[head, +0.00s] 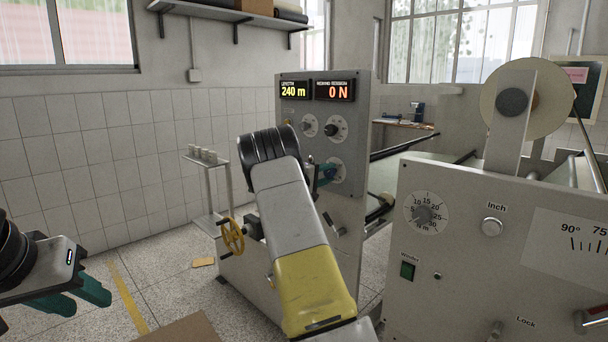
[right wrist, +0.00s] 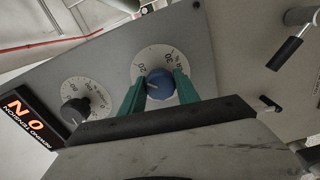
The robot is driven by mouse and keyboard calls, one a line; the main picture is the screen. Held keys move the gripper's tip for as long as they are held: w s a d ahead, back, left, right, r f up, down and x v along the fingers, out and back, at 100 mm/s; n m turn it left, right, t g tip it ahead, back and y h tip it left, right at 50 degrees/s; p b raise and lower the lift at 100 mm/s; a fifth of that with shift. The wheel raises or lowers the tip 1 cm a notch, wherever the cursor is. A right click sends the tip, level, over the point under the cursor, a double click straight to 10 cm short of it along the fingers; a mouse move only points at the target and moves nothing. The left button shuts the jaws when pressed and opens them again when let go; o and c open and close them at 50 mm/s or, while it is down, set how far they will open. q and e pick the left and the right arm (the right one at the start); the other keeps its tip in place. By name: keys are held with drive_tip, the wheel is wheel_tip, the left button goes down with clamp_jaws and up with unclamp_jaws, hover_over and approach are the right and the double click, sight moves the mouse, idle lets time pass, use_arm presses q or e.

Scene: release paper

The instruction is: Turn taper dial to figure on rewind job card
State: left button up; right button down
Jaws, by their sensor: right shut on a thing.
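A blue dial knob (right wrist: 160,84) sits on a white round scale marked in percent on the grey panel, in the right wrist view. My right gripper (right wrist: 159,88) has its green fingers on either side of the knob, shut on it. In the head view the gripper's green finger (head: 326,173) shows at the panel's lower dial, partly hidden by my arm. My left gripper (head: 74,297) is open and empty at the lower left, away from the machine. I cannot make out a rewind job card or its figure.
A black-knobbed dial (right wrist: 75,108) is beside the blue one. The panel's displays (head: 315,90) read 240 m and 0 N. A yellow handwheel (head: 233,236) is left of the panel. A control cabinet (head: 470,270) with a paper roll (head: 550,98) above stands right.

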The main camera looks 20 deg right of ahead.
drive_tip(key=c, duration=0.9)
unclamp_jaws()
drive_tip(key=v, duration=0.7)
drive_tip(key=shift+a, duration=0.4)
drive_tip(key=shift+s, duration=0.15)
